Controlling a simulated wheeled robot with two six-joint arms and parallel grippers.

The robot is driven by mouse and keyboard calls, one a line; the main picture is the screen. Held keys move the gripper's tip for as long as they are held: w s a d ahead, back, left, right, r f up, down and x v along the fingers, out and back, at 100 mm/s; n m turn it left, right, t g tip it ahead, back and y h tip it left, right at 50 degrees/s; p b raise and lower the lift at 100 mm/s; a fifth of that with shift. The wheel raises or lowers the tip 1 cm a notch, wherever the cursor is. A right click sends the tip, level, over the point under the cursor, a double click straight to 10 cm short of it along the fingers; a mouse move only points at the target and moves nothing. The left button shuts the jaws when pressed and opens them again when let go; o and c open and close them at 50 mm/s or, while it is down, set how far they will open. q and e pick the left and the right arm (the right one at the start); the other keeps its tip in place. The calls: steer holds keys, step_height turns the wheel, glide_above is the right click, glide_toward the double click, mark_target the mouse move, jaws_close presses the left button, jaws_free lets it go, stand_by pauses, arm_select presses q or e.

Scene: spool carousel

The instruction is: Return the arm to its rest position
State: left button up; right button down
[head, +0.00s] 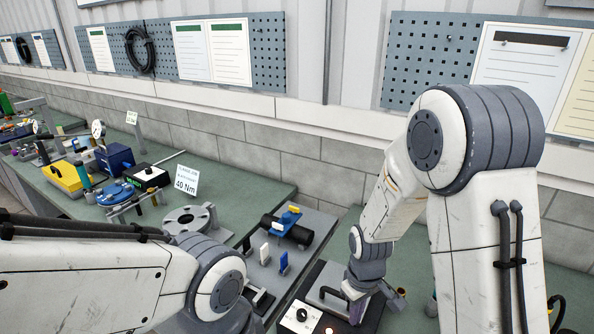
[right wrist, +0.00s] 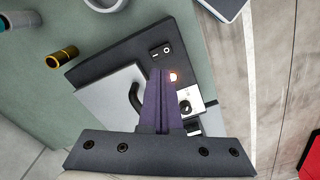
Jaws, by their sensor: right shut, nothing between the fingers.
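My right arm reaches down from the right in the head view. Its right gripper (head: 357,308) is over a dark box at the bottom of that view. In the right wrist view the purple fingers of the right gripper (right wrist: 160,75) are together with nothing between them. Behind them is the dark box (right wrist: 88,70) with a grey plate (right wrist: 110,90), a black handle, a rocker switch (right wrist: 161,50), a glowing lamp (right wrist: 173,77) and a white knob panel (right wrist: 189,100). I cannot tell whether the fingertips touch the box. My left forearm shows, but its gripper is out of sight.
Left of the box are a grey fixture (head: 313,226) with blue and white clips and a flanged ring (head: 186,220). A "40 Nm" sign (head: 186,182) and several tools stand farther left. A wall backs the bench.

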steer(key=s+a+r+n+b, duration=0.1)
steer(key=s+a+r+b, duration=0.2)
steer(key=s+a, duration=0.3)
steer(key=s+a+r+n+y+b, duration=0.1)
steer(key=s+a+b, duration=0.4)
steer(key=s, duration=0.7)
steer(key=shift+a+r, duration=0.35)
steer(key=shift+r, duration=0.55)
steer(key=shift+w, duration=0.15)
steer(key=w+d+m+b, duration=0.2)
steer(key=w+d+m, duration=0.2)
steer(key=m, duration=0.6)
steer(key=w+d+m+b, duration=0.2)
steer(key=w+d+m, duration=0.2)
steer(key=w+m, duration=0.4)
steer(key=w+d+r+m+h+b, duration=0.1)
steer(key=w+d+m+b, duration=0.2)
steer(key=m, duration=1.1)
steer(key=shift+w+d, duration=0.95)
steer(key=shift+w, duration=0.95)
